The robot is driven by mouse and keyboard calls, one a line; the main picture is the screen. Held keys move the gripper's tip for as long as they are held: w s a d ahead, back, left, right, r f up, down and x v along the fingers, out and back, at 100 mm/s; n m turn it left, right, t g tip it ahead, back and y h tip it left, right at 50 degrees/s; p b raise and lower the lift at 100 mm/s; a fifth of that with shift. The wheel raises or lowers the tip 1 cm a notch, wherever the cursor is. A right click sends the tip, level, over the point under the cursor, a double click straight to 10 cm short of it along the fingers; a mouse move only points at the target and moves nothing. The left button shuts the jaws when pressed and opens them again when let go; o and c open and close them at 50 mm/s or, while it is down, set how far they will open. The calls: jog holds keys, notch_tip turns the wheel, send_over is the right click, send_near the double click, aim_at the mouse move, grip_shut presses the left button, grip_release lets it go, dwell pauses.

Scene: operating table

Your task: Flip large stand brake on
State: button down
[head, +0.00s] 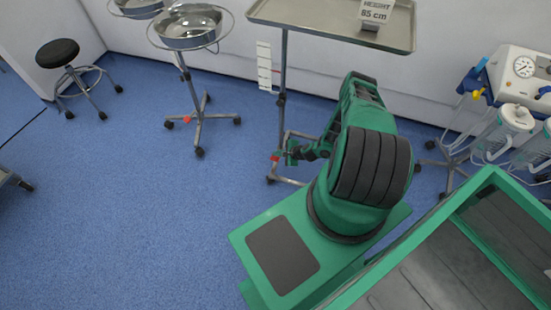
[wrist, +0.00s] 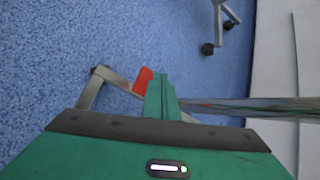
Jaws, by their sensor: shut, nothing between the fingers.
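The large stand carries a wide metal tray (head: 330,22) on a tall pole, with a tubular base frame on the floor. The base frame also shows in the wrist view (wrist: 88,92). Its small red brake lever (head: 275,157) is on the base and shows more closely in the wrist view (wrist: 143,80). My green gripper (head: 290,152) is low by the base, just right of the lever. In the wrist view its shut fingers (wrist: 160,92) are directly beside the lever, with nothing between them. I cannot tell whether they touch it.
A black stool (head: 58,52) is farther left. Medical equipment with canisters (head: 515,118) stands at right. The white wall is close behind the large stand; open blue floor lies left.

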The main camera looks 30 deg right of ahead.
aim_at(278, 158)
jog(key=shift+f, duration=0.15)
jog(key=shift+s+f, duration=0.1)
jog(key=shift+f, duration=0.1)
jog(key=shift+f, duration=1)
dwell(1.1)
jog(key=shift+r, duration=0.1)
jog(key=shift+r, duration=1.35)
jog(key=shift+r, duration=2.5)
jog(key=shift+s, duration=0.1)
